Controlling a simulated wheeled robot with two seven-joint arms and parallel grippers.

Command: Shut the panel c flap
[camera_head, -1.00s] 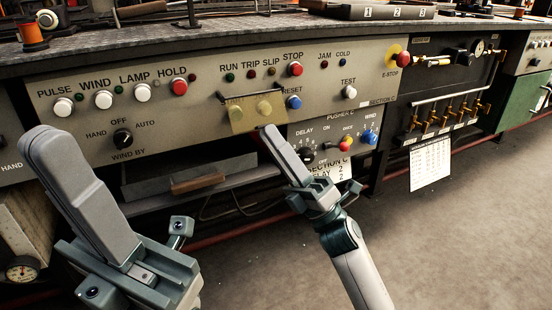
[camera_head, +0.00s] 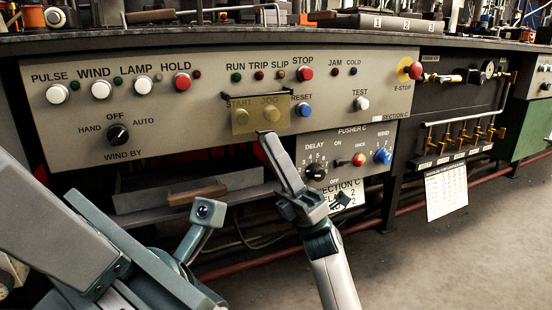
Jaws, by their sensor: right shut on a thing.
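The panel c flap (camera_head: 250,122) is a see-through yellow cover on the grey section C panel (camera_head: 215,145). It lies in front of the START and JOG labels, below a dark bar, and looks almost flat to the panel; any small gap behind it is hard to judge. My right gripper (camera_head: 268,137) reaches up from below, its fingers shut at the flap's lower edge. The fingertips hide the exact contact.
The pusher C panel (camera_head: 348,160) with knobs stands right of my right gripper. A grey tray with a brown handle (camera_head: 196,193) is below the panel. RESET (camera_head: 304,110) and STOP (camera_head: 305,73) buttons sit close to the flap. Open floor lies at the lower right.

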